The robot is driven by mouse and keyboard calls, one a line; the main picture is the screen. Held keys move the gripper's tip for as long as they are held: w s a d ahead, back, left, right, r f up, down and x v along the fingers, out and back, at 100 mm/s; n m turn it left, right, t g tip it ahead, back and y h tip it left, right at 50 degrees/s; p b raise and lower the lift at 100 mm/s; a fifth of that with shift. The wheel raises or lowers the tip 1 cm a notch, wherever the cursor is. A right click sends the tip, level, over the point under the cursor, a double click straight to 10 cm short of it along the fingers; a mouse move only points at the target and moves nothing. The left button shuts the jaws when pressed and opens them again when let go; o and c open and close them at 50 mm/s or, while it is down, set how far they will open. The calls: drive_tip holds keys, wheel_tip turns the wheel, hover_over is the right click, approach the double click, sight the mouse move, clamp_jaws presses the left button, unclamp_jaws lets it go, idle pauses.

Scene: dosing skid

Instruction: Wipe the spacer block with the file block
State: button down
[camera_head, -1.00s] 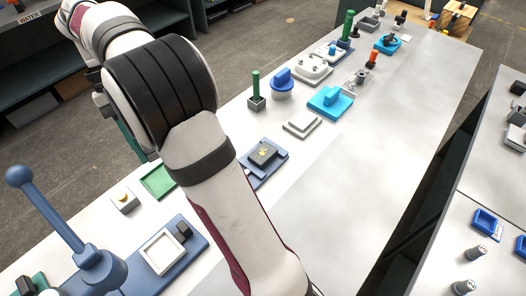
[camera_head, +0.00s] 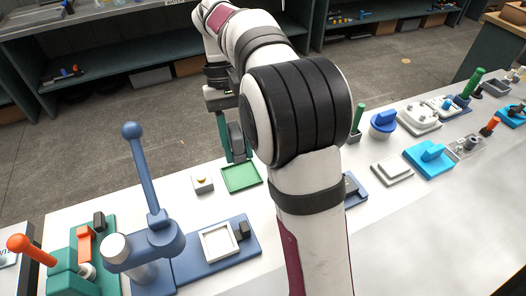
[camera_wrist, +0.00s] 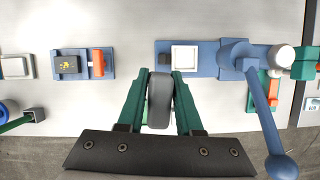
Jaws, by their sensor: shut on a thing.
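My gripper (camera_wrist: 160,92) has green fingers shut on a dark grey, rounded block (camera_wrist: 160,100), which I take to be the file block. In the head view my gripper (camera_head: 232,142) holds this block (camera_head: 238,142) upright, above and behind a green tray (camera_head: 241,177). A dark block with a yellow mark (camera_wrist: 67,65), likely the spacer block, sits on a blue base at left in the wrist view, beside an orange piece (camera_wrist: 98,62). It lies well left of my gripper. In the head view my arm hides most of that base (camera_head: 355,192).
A blue lever press (camera_head: 150,215) and a white square frame (camera_head: 219,242) on a blue plate stand in front. An orange-handled device (camera_head: 60,262) is at left. Bare bench (camera_head: 425,240) lies at right.

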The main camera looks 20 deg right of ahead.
drive_tip(key=w+d+f+m+t+y, duration=0.1)
drive_tip(key=d+f+m, duration=0.25)
drive_tip(key=d, duration=0.45)
drive_tip(key=w+d+f+m+y, duration=0.1)
drive_tip(key=d+f+m+y, duration=0.2)
drive_tip(key=d, duration=0.4)
drive_tip(key=m+t, duration=0.3)
drive_tip(key=m, duration=0.7)
hover_over(351, 187)
drive_tip(key=d, duration=0.2)
wheel_tip(351, 187, down, 9)
drive_tip(key=shift+a+f, duration=0.15)
drive_tip(key=shift+f, duration=1.3)
drive_tip(key=shift+a+f, duration=0.1)
drive_tip(key=shift+f, duration=1.35)
drive_tip(key=shift+x, duration=0.9)
drive_tip(key=shift+w+a+f, duration=0.1)
drive_tip(key=shift+a, duration=2.75)
drive_tip(key=shift+d, duration=3.2)
drive_tip(key=shift+r, duration=0.25)
wheel_tip(351, 187, up, 8)
drive_tip(key=shift+f, duration=0.15)
